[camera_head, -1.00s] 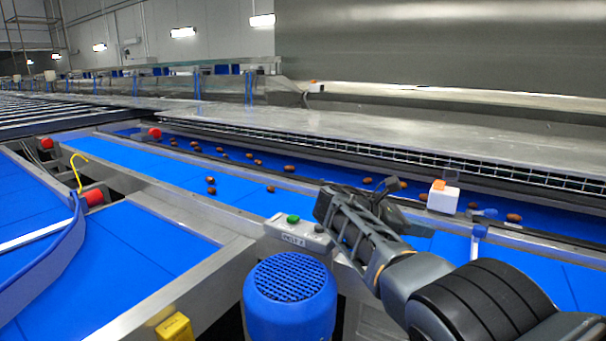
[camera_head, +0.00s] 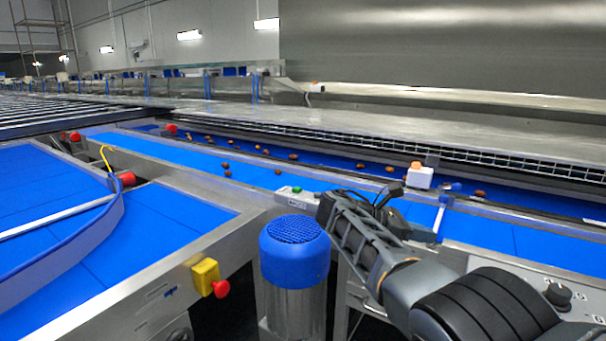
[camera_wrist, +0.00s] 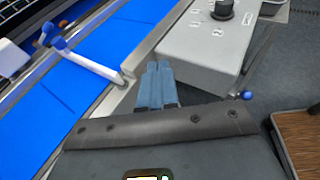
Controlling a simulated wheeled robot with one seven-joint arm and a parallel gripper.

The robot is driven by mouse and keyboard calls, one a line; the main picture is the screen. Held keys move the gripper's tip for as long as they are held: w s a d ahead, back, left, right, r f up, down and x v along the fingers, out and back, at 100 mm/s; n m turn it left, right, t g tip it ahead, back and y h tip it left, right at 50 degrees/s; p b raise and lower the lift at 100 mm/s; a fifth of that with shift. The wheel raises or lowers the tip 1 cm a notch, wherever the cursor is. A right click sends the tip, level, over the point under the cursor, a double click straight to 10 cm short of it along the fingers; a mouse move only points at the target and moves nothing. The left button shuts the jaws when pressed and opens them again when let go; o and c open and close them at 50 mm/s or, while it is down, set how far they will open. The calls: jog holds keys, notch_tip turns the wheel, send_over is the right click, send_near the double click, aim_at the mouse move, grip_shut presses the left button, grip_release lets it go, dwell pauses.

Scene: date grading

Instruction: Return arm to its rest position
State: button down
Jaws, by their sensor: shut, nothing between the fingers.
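My gripper (camera_wrist: 157,82) shows in the wrist view with its blue-grey fingers together and nothing between them. In that view its tips are over the steel edge between the blue belt (camera_wrist: 95,45) and a grey control box (camera_wrist: 208,50) with a black knob. In the head view my arm reaches in from the lower right, bent beside the conveyor. The fingers cannot be made out clearly there.
A blue-capped motor (camera_head: 295,250) stands left of my arm. A yellow box with a red stop button (camera_head: 206,278) is on the frame. Dates (camera_head: 293,157) lie along the far blue belt. A white box with an orange top (camera_head: 420,177) stands over it.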

jog(key=s+a+f+t+y, duration=0.2)
jog(key=s+f+y, duration=0.15)
jog(key=f, duration=1.05)
jog(key=s+a+f+t+y, duration=0.2)
jog(key=s+f, duration=0.3)
jog(key=f, duration=0.9)
jog(key=s+a+f+m+t+y, duration=0.1)
jog(key=s+a+f+m+y, duration=0.15)
jog(key=s+f, duration=0.55)
jog(key=s+a+f+m+t+y, duration=0.15)
jog(key=s+f+y, duration=0.25)
jog(key=s, duration=0.8)
jog(key=s+r+m+t+y, duration=0.15)
jog(key=s+r+m, duration=0.3)
jog(key=s, duration=0.55)
jog(key=s+r+m+t+y, duration=0.1)
jog(key=s+r+m+t, duration=0.3)
jog(key=s, duration=0.6)
jog(key=s+d+r+m, duration=0.1)
jog(key=s+r+m, duration=0.1)
jog(key=r, duration=0.6)
jog(key=s+d+r+m+t, duration=0.1)
jog(key=s+r+m, duration=0.1)
jog(key=s+r, duration=0.3)
jog(key=s+d+r+m+t, duration=0.1)
jog(key=s+r, duration=0.3)
jog(key=r, duration=0.8)
jog(key=shift+d+r+m, duration=0.25)
jog(key=shift+r+m, duration=0.15)
jog(key=shift+m, duration=0.05)
